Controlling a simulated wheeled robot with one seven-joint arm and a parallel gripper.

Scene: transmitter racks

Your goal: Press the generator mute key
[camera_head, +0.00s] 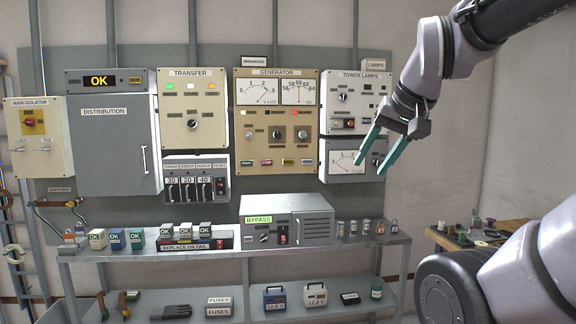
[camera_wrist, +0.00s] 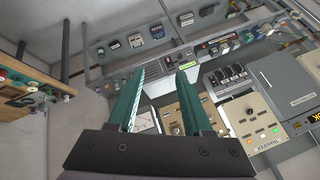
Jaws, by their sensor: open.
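The generator panel (camera_head: 276,149) is a tan box on the grey wall board, with two white dial meters at the top, knobs in the middle and a row of small coloured keys (camera_head: 280,162) along the bottom. The key labels are too small to read, so I cannot tell which key is mute. My gripper (camera_head: 370,167) is open and empty, with green fingers, to the right of the panel and in front of the tower lamps boxes. In the wrist view the fingers of my gripper (camera_wrist: 160,73) are apart, and the tan generator panel (camera_wrist: 172,120) shows partly between and behind them.
A tower lamps box (camera_head: 355,88) and a lower meter box (camera_head: 345,160) are right of the generator panel. The transfer panel (camera_head: 193,135) is left of it. A bypass unit (camera_head: 310,227) stands on the shelf below. A wooden table (camera_head: 450,240) is at right.

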